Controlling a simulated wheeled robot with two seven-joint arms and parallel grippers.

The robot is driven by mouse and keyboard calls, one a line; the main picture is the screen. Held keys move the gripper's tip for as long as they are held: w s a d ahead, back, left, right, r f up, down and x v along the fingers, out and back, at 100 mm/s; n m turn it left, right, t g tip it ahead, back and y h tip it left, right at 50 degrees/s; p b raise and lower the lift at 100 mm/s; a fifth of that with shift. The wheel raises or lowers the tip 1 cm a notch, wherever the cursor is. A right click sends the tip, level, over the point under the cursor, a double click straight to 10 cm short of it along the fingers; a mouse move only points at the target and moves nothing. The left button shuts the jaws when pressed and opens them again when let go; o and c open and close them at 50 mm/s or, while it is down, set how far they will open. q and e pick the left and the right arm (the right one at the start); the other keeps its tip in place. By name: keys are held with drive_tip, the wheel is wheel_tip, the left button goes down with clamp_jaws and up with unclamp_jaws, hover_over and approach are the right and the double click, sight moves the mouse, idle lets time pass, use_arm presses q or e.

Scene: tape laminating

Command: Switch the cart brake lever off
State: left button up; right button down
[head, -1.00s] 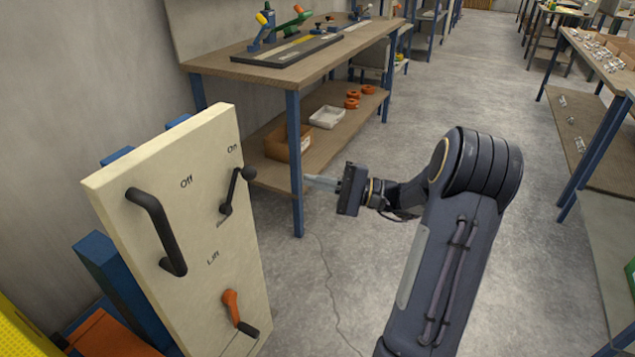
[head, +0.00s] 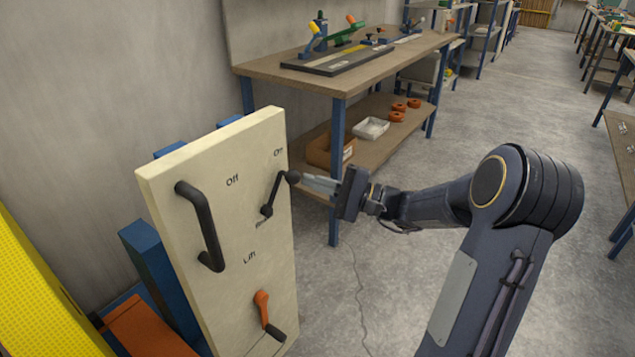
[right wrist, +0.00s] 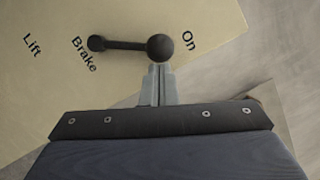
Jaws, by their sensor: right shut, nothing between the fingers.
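The black brake lever (head: 276,193) is on the cream cart panel (head: 222,215), between the printed words Off and On. Its arm leans up to the right and its ball knob lies by On. My right gripper (head: 308,183) is shut and empty, its fingertips at the right side of the knob. In the right wrist view the brake lever (right wrist: 125,46) runs sideways, and the fingertips (right wrist: 160,68) lie just below the knob, touching or very close to it. The knob hides the very tips. My left gripper is not in view.
A black handle (head: 203,225) and an orange lift lever (head: 264,312) are on the same panel. A workbench (head: 380,65) with tools and a lower shelf stands behind. A yellow perforated panel (head: 35,290) is at the left. Open floor lies to the right.

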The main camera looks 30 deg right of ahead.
sight(295, 183)
drive_tip(key=shift+r, duration=0.1)
drive_tip(key=shift+s+a+r+n+b, duration=0.1)
drive_tip(key=shift+a+r+n+b, duration=0.1)
drive_tip(key=shift+n+b, duration=0.25)
drive_tip(key=shift+a+r+n+g, duration=0.15)
drive_tip(key=shift+n+g, duration=0.15)
drive_tip(key=shift+n, duration=0.05)
drive_tip(key=shift+s+a+r+n+b, duration=0.25)
drive_tip(key=shift+a+r+n+b, duration=0.2)
drive_tip(key=shift+n+b, duration=0.3)
drive_tip(key=a+n+b, duration=0.1)
drive_tip(key=n+b, duration=0.1)
drive_tip(key=s+a+r+n+g+h+b, duration=0.1)
drive_tip(key=a+b, duration=0.1)
drive_tip(key=s+a+r+n+g+b, duration=0.1)
drive_tip(key=n+b, duration=0.1)
drive_tip(key=shift+a+n+h, duration=0.35)
drive_tip(key=shift+h, duration=0.05)
drive_tip(key=shift+s+a+n+h+b, duration=0.25)
drive_tip(key=shift+a+n+h+b, duration=0.15)
drive_tip(key=shift+a+n+b, duration=0.3)
drive_tip(key=shift+s+a+n+h+b, duration=0.3)
drive_tip(key=shift+a+n+h+b, duration=0.1)
drive_tip(key=shift+a+n+b, duration=0.3)
drive_tip(key=shift+s+a+n+h+b, duration=0.25)
drive_tip(key=shift+a+n+h+b, duration=0.15)
drive_tip(key=shift+a+n+b, duration=0.3)
drive_tip(key=shift+f, duration=0.1)
